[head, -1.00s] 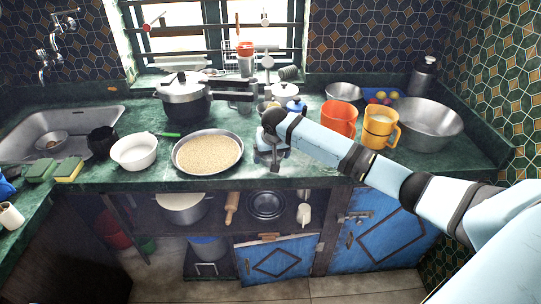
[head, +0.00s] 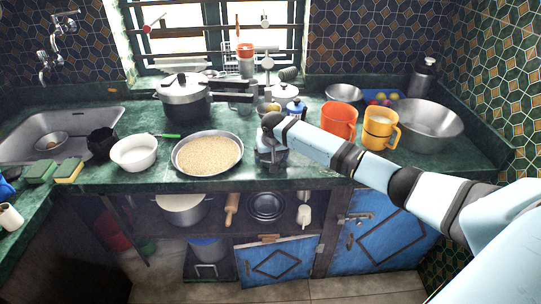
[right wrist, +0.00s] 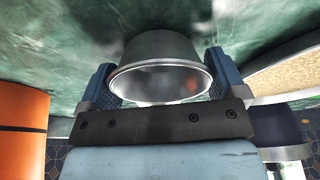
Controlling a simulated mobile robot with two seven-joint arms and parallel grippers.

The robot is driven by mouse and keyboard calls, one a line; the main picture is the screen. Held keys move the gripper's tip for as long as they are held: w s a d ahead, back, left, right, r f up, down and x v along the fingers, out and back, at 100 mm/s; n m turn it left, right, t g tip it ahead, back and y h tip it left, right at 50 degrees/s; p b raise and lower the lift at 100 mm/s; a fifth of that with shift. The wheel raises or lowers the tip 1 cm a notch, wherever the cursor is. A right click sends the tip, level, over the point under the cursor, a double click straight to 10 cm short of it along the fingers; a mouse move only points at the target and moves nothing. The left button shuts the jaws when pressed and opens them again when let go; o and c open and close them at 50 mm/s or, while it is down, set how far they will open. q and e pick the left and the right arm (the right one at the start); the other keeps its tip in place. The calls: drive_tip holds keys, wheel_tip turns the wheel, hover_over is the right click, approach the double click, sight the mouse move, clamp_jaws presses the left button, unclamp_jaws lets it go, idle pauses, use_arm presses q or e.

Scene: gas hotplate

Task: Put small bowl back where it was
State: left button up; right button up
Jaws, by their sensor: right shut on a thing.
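The small bowl (right wrist: 160,82) is a metal cup-like bowl with a bright rim. In the right wrist view it sits between the two blue fingers of my right gripper (right wrist: 158,66), which is shut on it. In the head view my right gripper (head: 272,160) is over the green counter, just right of the pan of grain; the bowl is mostly hidden there by the gripper. Whether the bowl touches the counter I cannot tell. My left gripper is not in view.
The pan of grain (head: 207,154) is close on the left. An orange mug (head: 338,120) and a yellow mug (head: 380,130) stand to the right, with a large metal bowl (head: 430,122) beyond. The counter's front edge is near.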

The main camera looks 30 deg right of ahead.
drive_tip(key=o, duration=0.6)
drive_tip(key=shift+o, duration=0.2)
drive_tip(key=v, duration=1.2)
drive_tip(key=s+a+f+n+t+y, duration=0.2)
drive_tip(key=s+a+f+n, duration=0.1)
drive_tip(key=s+a+f, duration=0.5)
drive_tip(key=s+a+f+n+t+y, duration=0.2)
drive_tip(key=s+a+f, duration=0.25)
drive_tip(key=a, duration=0.55)
drive_tip(key=s+a+f+t, duration=0.1)
drive_tip(key=s+f, duration=0.2)
drive_tip(key=s, duration=0.4)
drive_tip(key=s+a+f+n+t, duration=0.1)
drive_tip(key=s+a+f, duration=0.1)
drive_tip(key=s, duration=0.5)
drive_tip(key=s+a+f+n+t, duration=0.1)
drive_tip(key=s+a+f, duration=0.1)
drive_tip(key=s, duration=0.6)
drive_tip(key=shift+f+t+p, duration=0.35)
drive_tip(key=shift+f+t, duration=0.05)
drive_tip(key=shift+f, duration=0.45)
drive_tip(key=shift+a, duration=0.15)
